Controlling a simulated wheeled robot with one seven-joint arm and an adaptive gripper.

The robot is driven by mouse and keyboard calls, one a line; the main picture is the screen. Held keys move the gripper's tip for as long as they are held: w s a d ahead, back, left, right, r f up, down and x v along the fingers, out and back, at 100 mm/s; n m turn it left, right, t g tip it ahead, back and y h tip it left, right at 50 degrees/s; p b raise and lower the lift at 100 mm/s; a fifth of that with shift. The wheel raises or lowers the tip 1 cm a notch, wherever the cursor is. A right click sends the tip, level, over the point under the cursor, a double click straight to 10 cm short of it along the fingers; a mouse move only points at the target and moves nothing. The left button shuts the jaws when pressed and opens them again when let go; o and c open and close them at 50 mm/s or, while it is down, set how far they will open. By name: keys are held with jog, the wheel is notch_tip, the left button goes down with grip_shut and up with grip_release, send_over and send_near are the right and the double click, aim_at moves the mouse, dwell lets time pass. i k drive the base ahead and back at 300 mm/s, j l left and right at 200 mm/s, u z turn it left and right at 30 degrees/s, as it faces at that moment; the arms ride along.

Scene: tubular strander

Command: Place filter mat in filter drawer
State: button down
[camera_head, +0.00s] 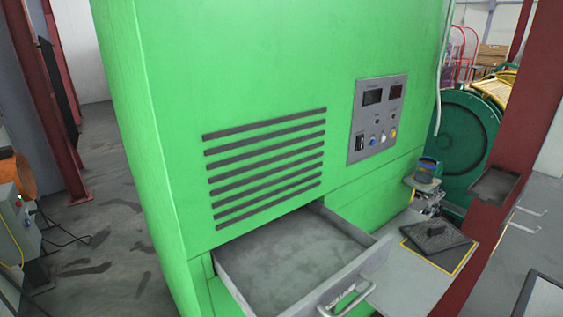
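The filter drawer (375,258) is pulled open at the bottom front of the green cabinet. It is a grey metal box with a bar handle (347,299) on its front. Its floor (295,258) is mottled grey, and I cannot tell whether that is bare metal or a mat. My gripper is not in view.
The green cabinet (235,65) has dark vent slots (265,165) and a control panel (378,118) above the drawer. A red column (515,130) with a small dark tray (497,186) stands at right. Cables (65,243) lie on the floor at left.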

aim_at(298, 262)
jog(key=i+j, duration=0.15)
jog(key=j, duration=0.2)
jog(key=i+j, duration=0.15)
jog(key=j, duration=0.25)
jog(key=i+j, duration=0.2)
jog(key=j, duration=0.15)
